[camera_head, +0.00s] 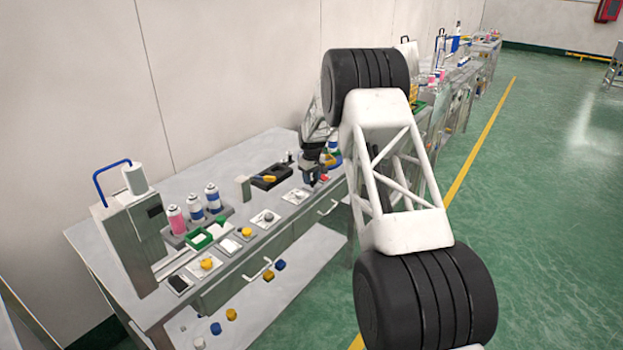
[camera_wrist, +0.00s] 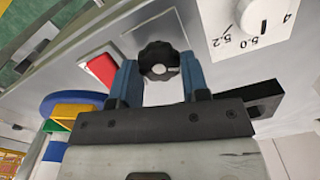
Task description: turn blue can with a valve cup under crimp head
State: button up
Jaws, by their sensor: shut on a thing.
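In the wrist view my gripper (camera_wrist: 160,80) has its two blue fingers on either side of a black lobed knob (camera_wrist: 158,60) on a pale metal panel, and is shut on it. In the head view my gripper (camera_head: 312,174) is small, at the far right part of the bench. A valve cup and a crimp head cannot be made out.
A white dial (camera_wrist: 262,18) with numbers sits beside the knob, a red block (camera_wrist: 101,69) on its other side. A blue disc (camera_wrist: 72,102) with yellow and green parts lies left. A pink can (camera_head: 176,221), black tray (camera_head: 270,177) and upright machine (camera_head: 135,240) stand on the bench.

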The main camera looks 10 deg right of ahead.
aim_at(313, 179)
jog(key=m, duration=0.6)
jog(key=shift+d, duration=0.1)
jog(key=m, duration=0.6)
jog(key=shift+d, duration=0.1)
jog(key=shift+m, duration=0.3)
jog(key=o, duration=0.9)
jog(key=shift+o, duration=0.2)
jog(key=shift+r, duration=0.1)
jog(key=shift+r, duration=3.8)
